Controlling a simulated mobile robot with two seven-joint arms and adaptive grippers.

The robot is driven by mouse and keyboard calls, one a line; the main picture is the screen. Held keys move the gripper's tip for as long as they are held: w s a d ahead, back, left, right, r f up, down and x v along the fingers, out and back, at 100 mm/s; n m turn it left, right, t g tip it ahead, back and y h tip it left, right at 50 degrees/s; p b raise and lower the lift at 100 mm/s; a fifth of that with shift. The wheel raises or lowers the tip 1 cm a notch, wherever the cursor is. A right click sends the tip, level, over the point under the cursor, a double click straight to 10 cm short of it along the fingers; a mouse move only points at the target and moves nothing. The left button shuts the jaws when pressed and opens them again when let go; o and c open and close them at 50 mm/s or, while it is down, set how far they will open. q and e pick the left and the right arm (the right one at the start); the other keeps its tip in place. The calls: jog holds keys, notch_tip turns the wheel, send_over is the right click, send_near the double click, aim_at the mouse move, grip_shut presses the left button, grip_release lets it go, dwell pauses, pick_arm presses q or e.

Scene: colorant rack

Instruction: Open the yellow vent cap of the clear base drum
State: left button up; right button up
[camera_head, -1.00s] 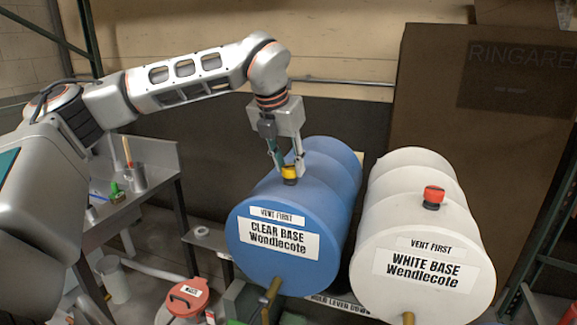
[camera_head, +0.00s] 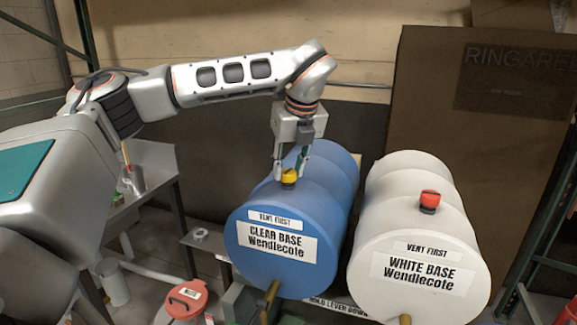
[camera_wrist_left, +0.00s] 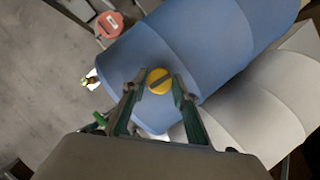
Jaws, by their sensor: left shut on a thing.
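The clear base drum (camera_head: 330,200) is blue and lies on its side, its labelled round end facing me. Its yellow vent cap (camera_head: 289,176) sits on top near that end. My left gripper (camera_head: 288,172) comes down from above and is shut on the cap, one finger on each side. In the left wrist view the cap (camera_wrist_left: 159,81) is round with a dark slot running diagonally, between the fingertips of the left gripper (camera_wrist_left: 158,83). The contact faces are partly hidden. The cap still appears seated on the drum. My right gripper is not in view.
The white base drum (camera_head: 405,215), with a red cap (camera_head: 429,200), lies close on the right. A tall brown panel (camera_head: 470,140) stands behind it. A spigot (camera_head: 270,294) sticks out of the blue drum's front. A red-lidded container (camera_head: 186,297) stands at lower left.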

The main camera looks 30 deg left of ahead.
pick_arm(q)
jog(key=shift+n, duration=0.6)
jog(key=o, duration=1.1)
jog(key=shift+r, duration=0.2)
jog(key=v, duration=1.1)
jog(key=shift+d+r, duration=0.3)
